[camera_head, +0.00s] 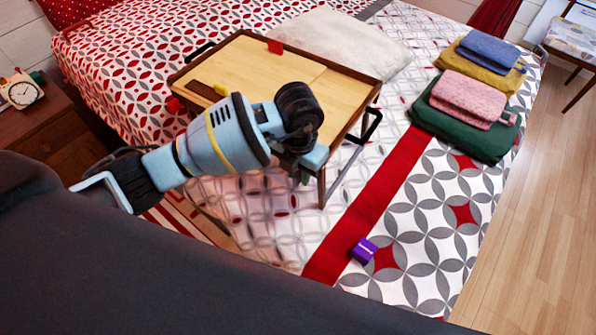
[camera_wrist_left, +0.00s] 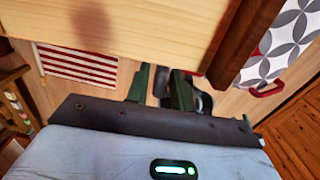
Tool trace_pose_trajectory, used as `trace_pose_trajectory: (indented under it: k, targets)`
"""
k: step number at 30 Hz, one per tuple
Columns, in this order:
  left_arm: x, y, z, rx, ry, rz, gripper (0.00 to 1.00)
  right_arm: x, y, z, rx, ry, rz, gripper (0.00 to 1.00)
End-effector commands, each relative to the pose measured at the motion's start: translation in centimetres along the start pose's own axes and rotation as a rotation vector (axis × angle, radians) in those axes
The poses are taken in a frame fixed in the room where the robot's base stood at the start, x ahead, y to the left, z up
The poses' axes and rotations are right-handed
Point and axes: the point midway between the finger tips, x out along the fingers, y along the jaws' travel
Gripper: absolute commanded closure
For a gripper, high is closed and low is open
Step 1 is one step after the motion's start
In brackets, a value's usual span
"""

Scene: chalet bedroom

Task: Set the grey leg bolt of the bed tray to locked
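The bed tray (camera_head: 300,75) stands on the bed with a light wooden top and a dark rim. Its underside or panel (camera_wrist_left: 120,25) fills the top of the left wrist view. A grey strut (camera_head: 347,172) runs down by its near right leg. I cannot make out the grey leg bolt for certain; my arm covers part of that side. My left gripper (camera_head: 308,172) is low at the tray's near edge. In the left wrist view its two green fingers (camera_wrist_left: 161,85) are apart, with a dark shape behind them that I cannot identify. My right gripper is not in view.
Folded cloths (camera_head: 468,100) are stacked at right. A purple box (camera_head: 364,251) lies in front. A nightstand with a clock (camera_head: 21,92) stands at left.

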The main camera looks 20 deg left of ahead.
Motion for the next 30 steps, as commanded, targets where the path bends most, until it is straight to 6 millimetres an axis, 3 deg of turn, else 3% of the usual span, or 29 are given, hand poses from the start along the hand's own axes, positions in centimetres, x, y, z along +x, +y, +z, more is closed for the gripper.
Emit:
trace_pose_trajectory:
  k: [2,13,24,30]
  targets:
    - [0.0,0.0,0.0,0.000,0.001,0.000,0.66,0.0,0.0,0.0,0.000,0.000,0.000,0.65]
    - [-0.6,0.0,0.0,0.001,0.001,0.001,0.65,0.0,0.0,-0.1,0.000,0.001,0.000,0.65]
    - [-6.1,0.0,0.0,0.000,-0.001,0.001,0.65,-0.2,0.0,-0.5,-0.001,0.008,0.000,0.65]
    - [-7.7,0.0,0.0,0.001,0.001,0.001,0.65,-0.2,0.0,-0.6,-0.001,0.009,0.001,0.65]
